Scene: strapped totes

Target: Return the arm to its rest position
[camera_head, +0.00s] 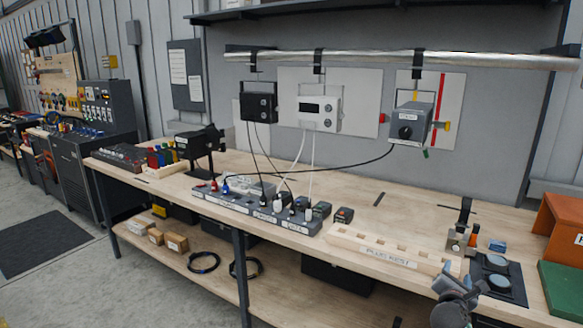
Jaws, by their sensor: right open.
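My right gripper (456,286) is in the lower right of the head view, at the front edge of the wooden workbench (370,215). Its jaws are open and I see nothing held between them. It is close to the right end of the pale plug rest block (390,250) and to the left of a dark plate with two round pads (497,271). I cannot tell whether it touches either. My left gripper is not in view.
Boxes hang from a metal pipe (400,60) above. An orange box (562,225) and a green block (562,290) stand at right. Bare wood lies behind the plug rest.

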